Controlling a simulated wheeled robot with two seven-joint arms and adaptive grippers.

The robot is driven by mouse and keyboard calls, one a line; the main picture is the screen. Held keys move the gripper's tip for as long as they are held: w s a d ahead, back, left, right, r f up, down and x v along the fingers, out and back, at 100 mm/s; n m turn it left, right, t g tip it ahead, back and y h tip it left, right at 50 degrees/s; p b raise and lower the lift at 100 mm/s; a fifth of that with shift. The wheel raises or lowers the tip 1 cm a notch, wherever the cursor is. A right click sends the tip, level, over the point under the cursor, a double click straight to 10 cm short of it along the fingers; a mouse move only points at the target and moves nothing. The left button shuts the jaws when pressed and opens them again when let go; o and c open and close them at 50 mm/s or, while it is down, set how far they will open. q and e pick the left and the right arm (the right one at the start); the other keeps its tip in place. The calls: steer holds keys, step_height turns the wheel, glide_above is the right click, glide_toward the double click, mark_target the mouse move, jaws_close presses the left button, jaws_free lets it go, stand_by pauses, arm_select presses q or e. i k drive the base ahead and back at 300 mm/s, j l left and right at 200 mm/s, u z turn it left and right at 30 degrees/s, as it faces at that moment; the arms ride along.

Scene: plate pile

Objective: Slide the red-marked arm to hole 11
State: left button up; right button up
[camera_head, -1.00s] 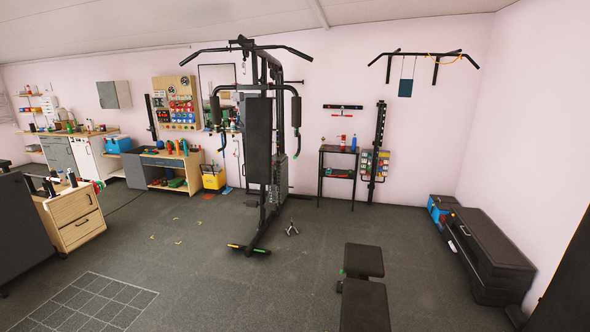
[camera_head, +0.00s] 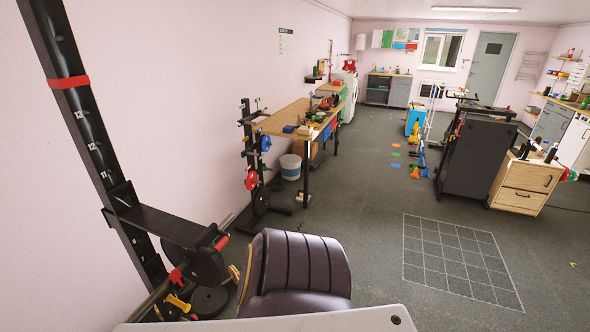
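A tall black upright (camera_head: 85,130) with white hole numbers stands at the left edge. I read 13, 12 and 11 going down, below a red band (camera_head: 68,82) around the upright. A black arm (camera_head: 165,225) sits on the upright just below the number 11 and juts out to the right. Its far end carries a red mark (camera_head: 221,243). The hole it sits in is hidden behind its bracket. A red piece (camera_head: 176,276) and a yellow-handled part (camera_head: 179,303) show below it. Neither gripper is in view.
A dark padded seat (camera_head: 297,268) stands right of the upright, close in front. Weight plates (camera_head: 208,300) lie by the upright's foot. A weight stand (camera_head: 252,160) and workbench (camera_head: 300,115) line the left wall. The floor around the grid mat (camera_head: 455,262) is open.

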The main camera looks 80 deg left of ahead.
mark_target(131, 214)
steer(key=u, duration=3.5)
